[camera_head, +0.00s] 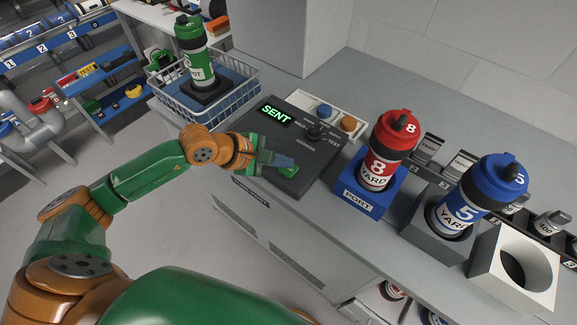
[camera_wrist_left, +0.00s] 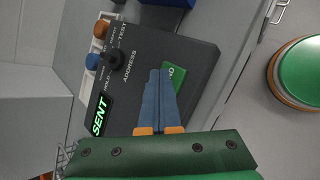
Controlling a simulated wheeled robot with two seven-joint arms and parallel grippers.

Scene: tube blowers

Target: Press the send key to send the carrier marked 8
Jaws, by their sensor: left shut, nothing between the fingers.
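The panel's display (camera_head: 273,114) glows green with SENT; the display also shows in the left wrist view (camera_wrist_left: 100,115). The green key (camera_head: 288,171) is at the panel's front edge, and it shows partly behind the fingers in the left wrist view (camera_wrist_left: 176,76). My left gripper (camera_head: 289,162) is shut and empty, its blue fingertips at the key. I cannot tell whether they touch it. My right gripper is not in view.
A selector knob (camera_head: 315,131) sits on the panel, with blue (camera_head: 324,111) and orange (camera_head: 348,123) knobs behind. A blue carrier marked 5 (camera_head: 476,199) and an empty white holder (camera_head: 519,270) stand right. A wire basket (camera_head: 228,107) holds a green carrier (camera_head: 195,54).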

